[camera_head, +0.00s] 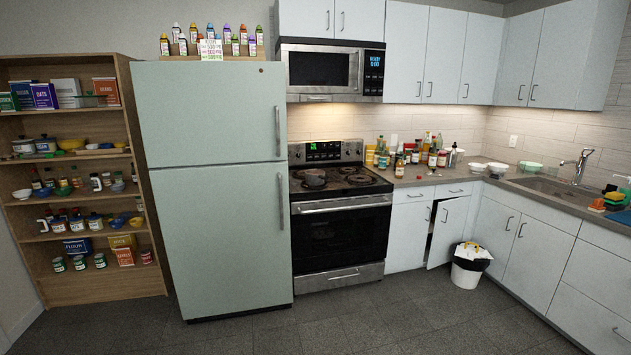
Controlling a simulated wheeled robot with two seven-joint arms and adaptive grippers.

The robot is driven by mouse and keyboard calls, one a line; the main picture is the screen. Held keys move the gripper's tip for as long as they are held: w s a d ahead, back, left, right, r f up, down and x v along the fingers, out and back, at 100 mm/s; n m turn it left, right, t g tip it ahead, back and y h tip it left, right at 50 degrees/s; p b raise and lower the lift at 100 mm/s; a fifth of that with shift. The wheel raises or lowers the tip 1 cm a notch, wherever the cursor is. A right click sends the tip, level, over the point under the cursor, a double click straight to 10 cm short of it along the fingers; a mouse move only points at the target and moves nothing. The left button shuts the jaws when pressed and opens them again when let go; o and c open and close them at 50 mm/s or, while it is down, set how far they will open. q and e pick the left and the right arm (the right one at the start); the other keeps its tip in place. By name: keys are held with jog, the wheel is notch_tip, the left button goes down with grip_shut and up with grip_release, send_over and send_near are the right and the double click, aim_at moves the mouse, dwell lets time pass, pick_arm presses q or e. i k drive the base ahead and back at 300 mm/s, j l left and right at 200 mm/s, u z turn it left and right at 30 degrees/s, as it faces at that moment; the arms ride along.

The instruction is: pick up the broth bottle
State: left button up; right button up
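I cannot tell which bottle is the broth bottle, as the labels are too small to read. Several bottles and jars (432,158) stand crowded on the counter (437,177) just right of the stove. More small bottles (227,39) stand in a row in a wooden rack on top of the fridge. Others (96,182) stand on the shelves of the bookcase at the left. Neither of my grippers shows in the head view.
A cabinet door (447,232) hangs ajar behind a white bin (466,275). The sink (556,188) is at right. The floor (390,320) in front is clear.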

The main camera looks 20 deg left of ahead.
aim_at(400, 164)
jog(key=i+l, duration=0.25)
jog(key=i, duration=0.25)
jog(key=i+l, duration=0.25)
jog(key=i, duration=0.3)
jog(key=i+l, duration=0.3)
jog(key=i, duration=0.2)
jog(key=i+l, duration=0.25)
jog(key=i, duration=0.3)
jog(key=i+l, duration=0.25)
jog(key=i, duration=0.25)
jog(key=i+l, duration=0.25)
jog(key=i, duration=0.3)
